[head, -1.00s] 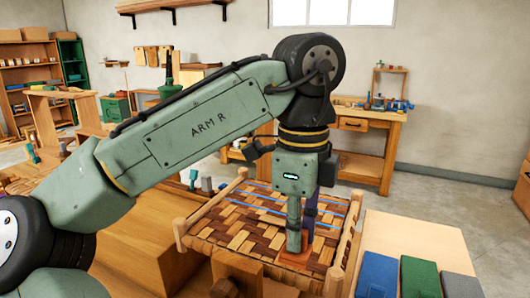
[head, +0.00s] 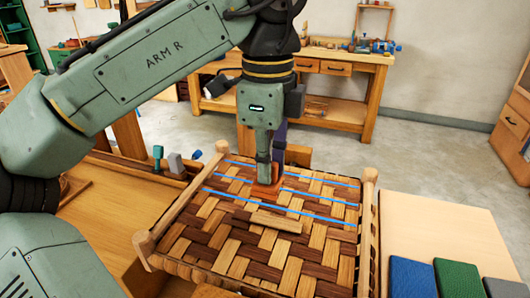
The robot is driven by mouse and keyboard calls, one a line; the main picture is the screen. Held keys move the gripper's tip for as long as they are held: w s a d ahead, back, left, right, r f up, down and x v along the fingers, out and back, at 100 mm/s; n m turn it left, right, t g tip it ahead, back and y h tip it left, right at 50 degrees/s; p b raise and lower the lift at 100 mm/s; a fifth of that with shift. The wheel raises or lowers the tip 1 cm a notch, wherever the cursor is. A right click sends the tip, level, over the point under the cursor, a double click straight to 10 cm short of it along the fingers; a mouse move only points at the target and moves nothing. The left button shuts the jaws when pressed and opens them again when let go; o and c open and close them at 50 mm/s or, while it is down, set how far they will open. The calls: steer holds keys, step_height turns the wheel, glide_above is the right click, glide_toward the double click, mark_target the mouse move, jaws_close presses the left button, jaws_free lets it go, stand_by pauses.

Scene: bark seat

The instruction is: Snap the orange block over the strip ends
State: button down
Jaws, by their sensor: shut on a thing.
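The woven bark seat (head: 205,250) has light and dark strips in a wooden frame. Blue lines (head: 325,220) cross its back half. My gripper (head: 270,178) points down over the back part of the weave, shut on the orange block (head: 264,190). The block is low at the weave among the blue lines; I cannot tell whether it touches. The fingers hide part of it and the strips behind it. A short light strip piece (head: 275,221) lies on the weave just in front of the block.
A pale board (head: 440,225) at the right holds a blue block (head: 412,277), a green block (head: 457,278) and a grey one. A green-headed tool (head: 158,155) and a grey one (head: 176,163) stand left of the seat. A workbench (head: 340,75) stands behind. The seat's front half is clear.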

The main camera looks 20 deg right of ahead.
mark_target(267, 186)
steer(key=shift+f, duration=0.85)
step_height(267, 186, down, 3)
steer(key=shift+r+b, duration=0.1)
steer(key=shift+b, duration=1)
steer(key=shift+f+b, duration=0.3)
steer(key=shift+f, duration=1.2)
steer(key=shift+f+p, duration=0.1)
steer(key=shift+p, duration=0.8)
steer(key=shift+f, duration=0.3)
steer(key=c, duration=1.5)
jaws_free()
steer(key=shift+c, duration=0.2)
steer(key=shift+o, duration=0.6)
